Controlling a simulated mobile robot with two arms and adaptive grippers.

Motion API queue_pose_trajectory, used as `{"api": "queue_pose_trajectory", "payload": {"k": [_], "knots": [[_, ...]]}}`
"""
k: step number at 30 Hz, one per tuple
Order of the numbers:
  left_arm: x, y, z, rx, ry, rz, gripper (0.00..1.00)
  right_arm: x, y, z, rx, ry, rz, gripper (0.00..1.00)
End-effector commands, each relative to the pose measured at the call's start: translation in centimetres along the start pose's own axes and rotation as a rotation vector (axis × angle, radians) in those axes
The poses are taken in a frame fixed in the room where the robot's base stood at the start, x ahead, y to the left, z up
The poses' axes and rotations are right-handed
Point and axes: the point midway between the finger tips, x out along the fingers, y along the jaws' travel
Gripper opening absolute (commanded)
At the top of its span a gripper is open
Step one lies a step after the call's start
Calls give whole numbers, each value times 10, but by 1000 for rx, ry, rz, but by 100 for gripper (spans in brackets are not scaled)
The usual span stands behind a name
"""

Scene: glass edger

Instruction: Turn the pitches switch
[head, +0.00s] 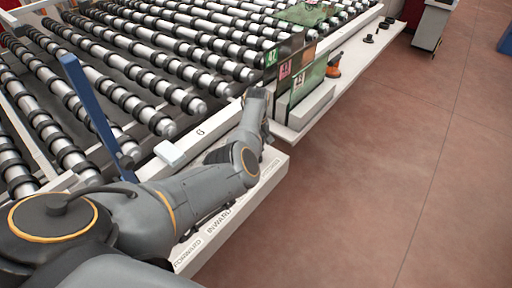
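A white control panel ledge (247,200) runs along the near edge of the machine. Its printed labels include FORWARD (188,252) and INWARD (219,220); another label farther along (270,168) is too small to read surely. My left arm lies across the panel and covers much of it. The pitches switch cannot be made out. The far end of my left arm, with dark parts that may be the gripper (266,131), is beyond the panel's far end, by the display screens. Its fingers are not clear. My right gripper is not in view.
A bed of rollers (150,60) fills the upper left. A blue post (92,108) stands in front of it. Screens (305,75) and an orange-and-black tool (334,65) are beyond the arm. The brown floor at right is clear.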

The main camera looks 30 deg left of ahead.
Motion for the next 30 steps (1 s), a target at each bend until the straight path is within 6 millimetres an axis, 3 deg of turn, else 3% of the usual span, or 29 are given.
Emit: {"api": "queue_pose_trajectory", "payload": {"k": [20, 21, 24, 30], "knots": [[0, 1, 0, 60, 0, 0, 0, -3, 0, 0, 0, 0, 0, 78], [0, 1, 0, 60, 0, 0, 17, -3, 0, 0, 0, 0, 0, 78], [0, 1, 0, 59, 0, 0, 34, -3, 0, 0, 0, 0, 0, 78], [0, 1, 0, 58, 0, 0, 34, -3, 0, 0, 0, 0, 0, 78]]}}
